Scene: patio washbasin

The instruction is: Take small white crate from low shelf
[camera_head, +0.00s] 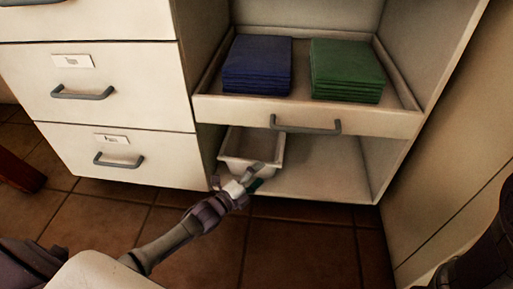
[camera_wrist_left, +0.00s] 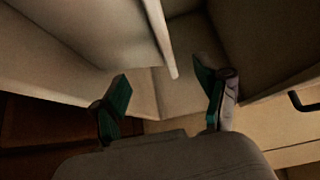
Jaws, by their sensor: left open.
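The small white crate (camera_head: 236,164) stands on the low shelf (camera_head: 320,180), at its left side under the drawer, in the head view. My left gripper (camera_head: 240,179) is at the crate's near side, its tips overlapping the crate's front in this view. In the left wrist view the left gripper (camera_wrist_left: 165,97) is open, its two green-padded fingers wide apart. A pale wall with a rim (camera_wrist_left: 163,40), which looks like the crate's, reaches toward the gap between them. I cannot tell whether a finger touches the crate. My right gripper is not in view.
The open drawer (camera_head: 400,121) above holds blue cloths (camera_head: 257,66) and green cloths (camera_head: 346,71) and overhangs the low shelf. White drawers with grey handles (camera_head: 119,161) stand to the left. The low shelf's right part and the tiled floor (camera_head: 300,245) in front are clear.

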